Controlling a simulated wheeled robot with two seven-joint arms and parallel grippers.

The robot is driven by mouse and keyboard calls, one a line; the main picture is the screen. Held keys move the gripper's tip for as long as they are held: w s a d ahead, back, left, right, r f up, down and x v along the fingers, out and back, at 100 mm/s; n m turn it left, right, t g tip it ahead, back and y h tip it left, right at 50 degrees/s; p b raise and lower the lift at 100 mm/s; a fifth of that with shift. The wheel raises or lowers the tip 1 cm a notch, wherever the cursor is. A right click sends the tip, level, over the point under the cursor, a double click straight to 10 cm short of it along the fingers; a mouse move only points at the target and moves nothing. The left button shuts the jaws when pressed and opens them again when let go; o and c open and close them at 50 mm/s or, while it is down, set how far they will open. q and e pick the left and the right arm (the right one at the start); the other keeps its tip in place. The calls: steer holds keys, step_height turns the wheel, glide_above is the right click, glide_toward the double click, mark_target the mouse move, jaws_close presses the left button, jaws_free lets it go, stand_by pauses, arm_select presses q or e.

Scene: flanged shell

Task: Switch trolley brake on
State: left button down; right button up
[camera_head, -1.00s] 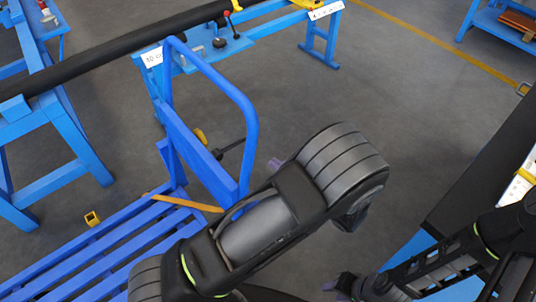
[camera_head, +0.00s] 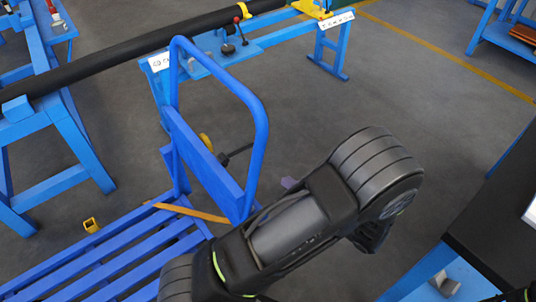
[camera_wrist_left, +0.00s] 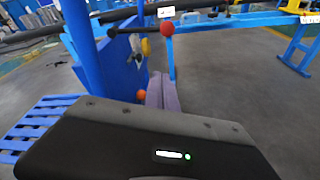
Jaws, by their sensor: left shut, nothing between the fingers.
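The blue trolley (camera_head: 122,252) has a slatted deck and an upright looped handle (camera_head: 262,125) with a panel at its foot. A dark lever (camera_head: 238,152) sticks out beside the panel, near a yellow round part (camera_head: 206,142). Which part is the brake is unclear. In the left wrist view a red ball (camera_wrist_left: 167,28) and an orange ball (camera_wrist_left: 141,95) show near the blue panel (camera_wrist_left: 112,68). My left gripper is shut and empty; its purple fingers (camera_wrist_left: 164,94) are together. In the head view only a purple tip (camera_head: 288,183) shows, right of the handle. My right gripper is out of view.
A long black cylinder (camera_head: 110,62) lies across blue stands (camera_head: 75,140) behind the trolley. A small yellow block (camera_head: 91,225) is on the floor to the left. A dark-topped blue bench (camera_head: 490,225) stands at right. The grey floor between is clear.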

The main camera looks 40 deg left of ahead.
mark_target(244, 149)
arm_select(q)
steer(key=w+a+r, duration=0.1)
steer(key=w+a, duration=0.2)
steer(key=a, duration=0.8)
steer(key=shift+w, duration=0.3)
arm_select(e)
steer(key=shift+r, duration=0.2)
